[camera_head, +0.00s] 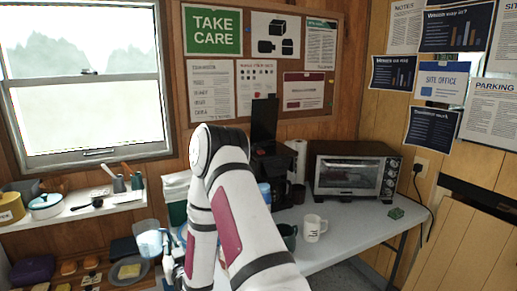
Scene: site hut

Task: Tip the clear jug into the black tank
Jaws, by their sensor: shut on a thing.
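A clear jug (149,243) with a pale bluish look is at the lower left, left of my arm and in front of the shelves. My gripper (169,262) is beside the jug's right side, shut on it; the fingers are small and partly hidden by my arm. The jug looks about upright and is well apart from the coffee machine. The black coffee machine (284,168) stands on the grey table behind my arm, with a tall black panel (264,122) rising above it. My arm covers its left part, and the tank's opening cannot be made out.
A toaster oven (351,174), white mug (313,229), dark green mug (290,238) and green sponge (396,213) are on the table (352,232). A paper roll (298,149) stands behind the machine. Shelves at left hold a pot (45,205) and a plate (130,271).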

